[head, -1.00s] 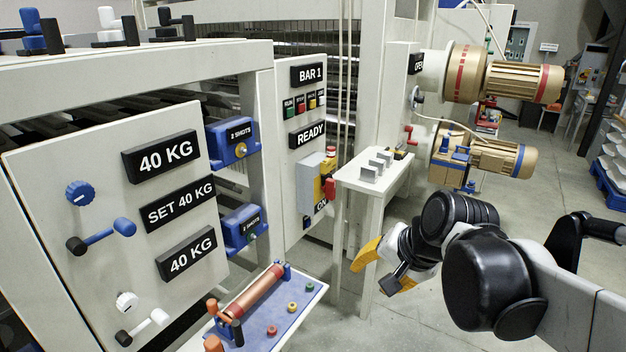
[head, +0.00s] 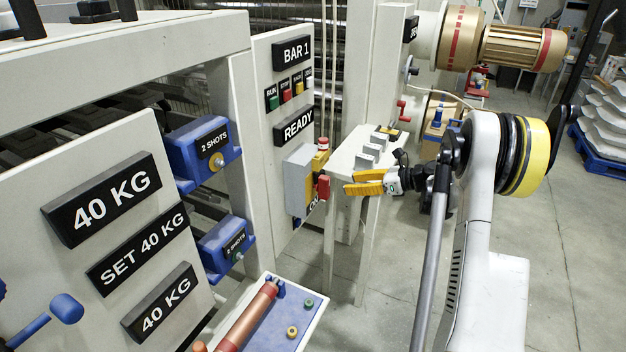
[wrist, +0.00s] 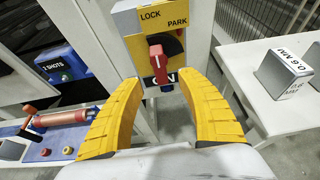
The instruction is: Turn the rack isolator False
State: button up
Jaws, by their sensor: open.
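The rack isolator is a grey box (head: 297,181) on the light panel below the READY sign, with a red handle (head: 323,187) on its right side. In the wrist view its yellow plate (wrist: 127,22) reads LOCK and PARK. The red handle (wrist: 157,64) stands nearly upright there, on a dark dial, with its lower end over a black ON sign (wrist: 164,77). My gripper (head: 348,183) is open and empty, just right of the handle in the head view. In the wrist view its yellow fingers (wrist: 161,84) spread either side of the handle, with no contact visible.
A white table (head: 352,148) with grey blocks stands close behind my gripper. A blue tray (head: 278,322) with a copper roller is at the lower front. Blue 2 SHOTS boxes (head: 203,150) project left of the panel. Open floor (head: 570,240) lies to the right.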

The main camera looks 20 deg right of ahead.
aim_at(329, 185)
jog(key=b+x, duration=0.3)
jog(key=x, duration=0.7)
jog(key=shift+w+a+f+b, duration=0.1)
jog(key=shift+a+f+b, duration=0.1)
jog(key=shift+b, duration=0.1)
jog(key=shift+r, duration=0.1)
jog(key=shift+c, duration=0.4)
grip_shut()
